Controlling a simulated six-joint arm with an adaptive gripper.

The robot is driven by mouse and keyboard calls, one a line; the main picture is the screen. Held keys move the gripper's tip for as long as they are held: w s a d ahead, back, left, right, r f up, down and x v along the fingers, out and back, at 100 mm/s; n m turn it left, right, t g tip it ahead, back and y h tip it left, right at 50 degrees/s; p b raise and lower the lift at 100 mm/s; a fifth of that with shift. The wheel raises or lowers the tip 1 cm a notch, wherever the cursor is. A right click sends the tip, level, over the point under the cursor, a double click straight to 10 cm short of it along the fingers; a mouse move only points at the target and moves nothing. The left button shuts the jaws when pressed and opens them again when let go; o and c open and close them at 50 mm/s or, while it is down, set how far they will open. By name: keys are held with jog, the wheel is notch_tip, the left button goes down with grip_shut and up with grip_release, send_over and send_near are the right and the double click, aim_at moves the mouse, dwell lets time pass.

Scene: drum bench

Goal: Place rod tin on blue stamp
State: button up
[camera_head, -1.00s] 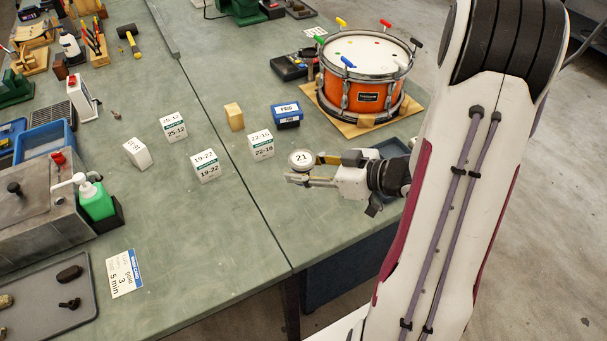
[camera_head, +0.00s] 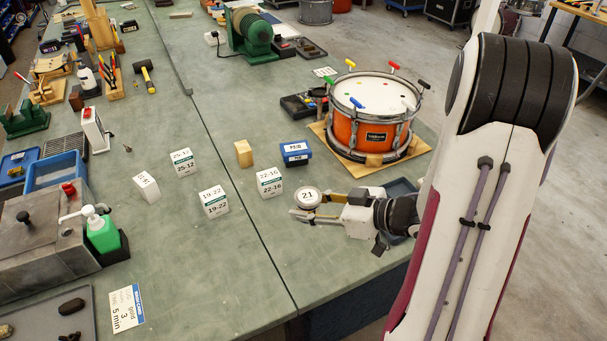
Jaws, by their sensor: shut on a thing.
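The round tin (camera_head: 308,196) has a white lid marked 21 and looks like the rod tin. My gripper (camera_head: 306,206) is shut on it, with a finger on either side, near the right edge of the bench. The blue stamp looks to be the small blue block (camera_head: 296,157) with white labels. It stands on the bench behind the tin and just left of the drum, with nothing on top. The tin and the blue block are apart. The gap under the tin is hard to judge.
White cartons marked 22-16 (camera_head: 270,183), 19-22 (camera_head: 215,202) and 25-12 (camera_head: 183,163) stand left of my gripper. A wooden block (camera_head: 243,153) is left of the blue block. An orange drum (camera_head: 361,133) on a wooden board stands at right. The bench front is clear.

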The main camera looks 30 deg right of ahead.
jog(key=shift+w+a, duration=0.1)
jog(key=shift+a, duration=0.35)
jog(key=shift+w+a+f+n+y, duration=0.15)
jog(key=shift+w+a+n+y, duration=0.35)
jog(key=shift+a, duration=0.3)
jog(key=w+d+r, duration=0.1)
jog(key=w, duration=0.4)
jog(key=w+d+m+h, duration=0.1)
jog(key=w, duration=0.5)
jog(key=w+d+r+m+t+h, duration=0.1)
jog(key=w, duration=0.5)
jog(key=shift+w+d+r, duration=0.1)
jog(key=shift+w+r, duration=0.15)
jog(key=shift+r, duration=0.1)
jog(key=w+d+r+m+h, duration=0.3)
jog(key=w, duration=0.3)
jog(key=r+m+t+h, duration=0.1)
jog(key=m+h, duration=0.2)
send_over(296, 148)
jog(key=shift+r, duration=0.15)
jog(key=shift+f, duration=3.15)
